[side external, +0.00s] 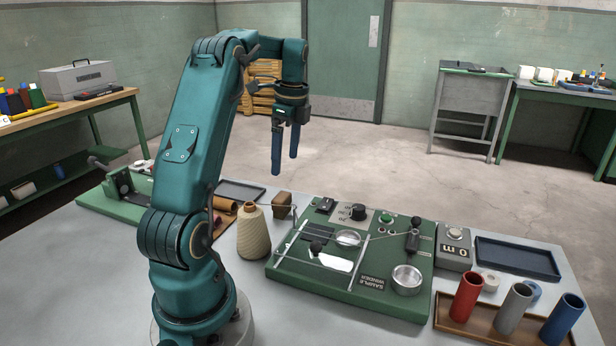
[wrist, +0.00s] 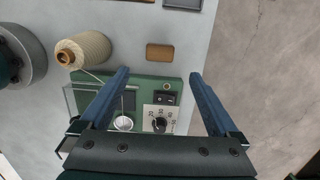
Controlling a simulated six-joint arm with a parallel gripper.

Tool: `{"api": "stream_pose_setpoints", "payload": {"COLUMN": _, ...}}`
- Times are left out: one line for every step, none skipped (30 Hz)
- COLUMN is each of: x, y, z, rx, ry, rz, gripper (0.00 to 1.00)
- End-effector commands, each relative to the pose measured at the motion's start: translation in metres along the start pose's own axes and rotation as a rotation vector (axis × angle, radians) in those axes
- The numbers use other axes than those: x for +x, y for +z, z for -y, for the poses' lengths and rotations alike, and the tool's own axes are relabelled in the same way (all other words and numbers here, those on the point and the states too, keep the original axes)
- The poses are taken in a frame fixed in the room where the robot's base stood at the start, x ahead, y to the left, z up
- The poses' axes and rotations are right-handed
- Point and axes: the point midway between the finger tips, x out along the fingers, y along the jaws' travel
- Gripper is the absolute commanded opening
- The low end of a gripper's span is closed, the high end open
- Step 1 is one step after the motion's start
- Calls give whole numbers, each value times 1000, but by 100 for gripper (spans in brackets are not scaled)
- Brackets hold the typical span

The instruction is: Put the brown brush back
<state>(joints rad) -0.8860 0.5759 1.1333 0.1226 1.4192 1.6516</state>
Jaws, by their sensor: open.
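A small brown block (side external: 281,205), which looks like the brown brush, stands on the grey table just behind the green sample winder (side external: 350,255) and right of the thread cone. In the wrist view the brown block (wrist: 160,52) lies apart from the winder, a little beyond the gap between my fingertips. Its bristles cannot be made out. My gripper (side external: 284,165) points down, high above the table's far edge, with nothing in it. In the wrist view my gripper (wrist: 160,74) has its two blue fingers wide apart.
A beige thread cone (side external: 254,233) stands left of the winder, its thread running to it. A small dark tray (side external: 241,190) lies behind. At the right are a larger blue tray (side external: 517,257) and a brown tray (side external: 450,322) with red, grey and blue tubes.

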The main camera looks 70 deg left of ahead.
Motion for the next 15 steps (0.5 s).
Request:
{"api": "stream_pose_setpoints", "payload": {"x": -4, "y": -3, "z": -1, "rx": -3, "ry": -5, "rz": -1, "gripper": 97}}
{"api": "stream_pose_setpoints", "payload": {"x": -7, "y": -6, "z": -2, "rx": -8, "ry": -11, "rz": -2, "gripper": 97}}
{"api": "stream_pose_setpoints", "payload": {"x": -11, "y": -12, "z": -5, "rx": -20, "ry": -22, "rz": -4, "gripper": 97}}
{"api": "stream_pose_setpoints", "payload": {"x": -16, "y": -18, "z": -8, "rx": -33, "ry": -34, "rz": -6, "gripper": 97}}
{"api": "stream_pose_setpoints", "payload": {"x": -21, "y": -25, "z": -11, "rx": -48, "ry": -47, "rz": -10, "gripper": 97}}
{"api": "stream_pose_setpoints", "payload": {"x": -28, "y": -36, "z": -18, "rx": -74, "ry": -68, "rz": -18, "gripper": 97}}
{"api": "stream_pose_setpoints", "payload": {"x": -34, "y": -45, "z": -24, "rx": -96, "ry": -86, "rz": -26, "gripper": 97}}
{"api": "stream_pose_setpoints", "payload": {"x": -40, "y": -55, "z": -31, "rx": -122, "ry": -104, "rz": -37, "gripper": 97}}
{"api": "stream_pose_setpoints", "payload": {"x": -47, "y": -68, "z": -41, "rx": -157, "ry": -127, "rz": -54, "gripper": 97}}
{"api": "stream_pose_setpoints", "payload": {"x": -53, "y": -77, "z": -50, "rx": -185, "ry": -146, "rz": -69, "gripper": 97}}
{"api": "stream_pose_setpoints", "payload": {"x": -57, "y": -86, "z": -59, "rx": -214, "ry": -161, "rz": -85, "gripper": 97}}
{"api": "stream_pose_setpoints", "payload": {"x": -62, "y": -96, "z": -72, "rx": -251, "ry": -181, "rz": -109, "gripper": 97}}
{"api": "stream_pose_setpoints", "payload": {"x": -66, "y": -104, "z": -82, "rx": -280, "ry": -195, "rz": -129, "gripper": 97}}
{"api": "stream_pose_setpoints", "payload": {"x": -69, "y": -111, "z": -92, "rx": -308, "ry": -207, "rz": -150, "gripper": 97}}
{"api": "stream_pose_setpoints", "payload": {"x": -72, "y": -119, "z": -106, "rx": -347, "ry": -220, "rz": -181, "gripper": 97}}
